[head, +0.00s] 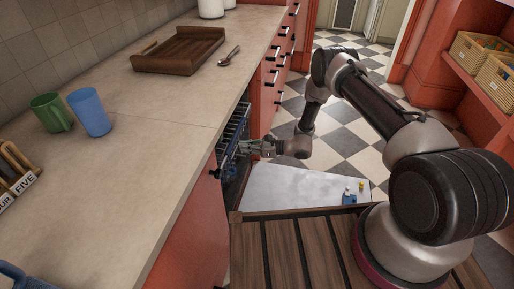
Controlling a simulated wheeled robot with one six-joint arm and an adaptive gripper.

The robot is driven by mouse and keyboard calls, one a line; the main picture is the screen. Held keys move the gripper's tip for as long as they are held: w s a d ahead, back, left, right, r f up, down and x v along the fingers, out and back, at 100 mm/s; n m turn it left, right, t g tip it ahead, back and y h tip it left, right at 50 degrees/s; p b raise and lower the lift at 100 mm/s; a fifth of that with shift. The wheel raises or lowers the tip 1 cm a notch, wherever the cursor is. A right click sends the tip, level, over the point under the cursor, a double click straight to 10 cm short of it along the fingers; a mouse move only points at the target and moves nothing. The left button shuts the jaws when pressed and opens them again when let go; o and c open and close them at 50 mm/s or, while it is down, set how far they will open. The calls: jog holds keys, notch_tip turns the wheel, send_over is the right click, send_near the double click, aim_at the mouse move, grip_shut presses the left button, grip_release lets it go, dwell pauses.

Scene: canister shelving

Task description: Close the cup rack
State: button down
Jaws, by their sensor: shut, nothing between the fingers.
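The cup rack (237,122) is a dark wire rack with blue parts, in the opening under the counter. It shows as a narrow strip beside the counter's edge; how far it sticks out I cannot tell exactly. My gripper (244,147) is shut and empty, right at the front of the rack. Whether the fingertips touch it I cannot tell. Most of the rack's inside is hidden by the counter.
A pale door panel (290,187) lies open below my gripper, with small blue, white and yellow items (350,194) on it. The counter (150,140) holds a green mug (50,112), blue cup (90,111), wooden tray (178,50) and spoon (229,56). Checkered floor lies beyond.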

jog(key=shift+x, duration=0.95)
send_over(221, 152)
jog(key=shift+s+d, duration=0.15)
jog(key=shift+d, duration=0.05)
jog(key=shift+a+r, duration=0.1)
jog(key=shift+a, duration=0.1)
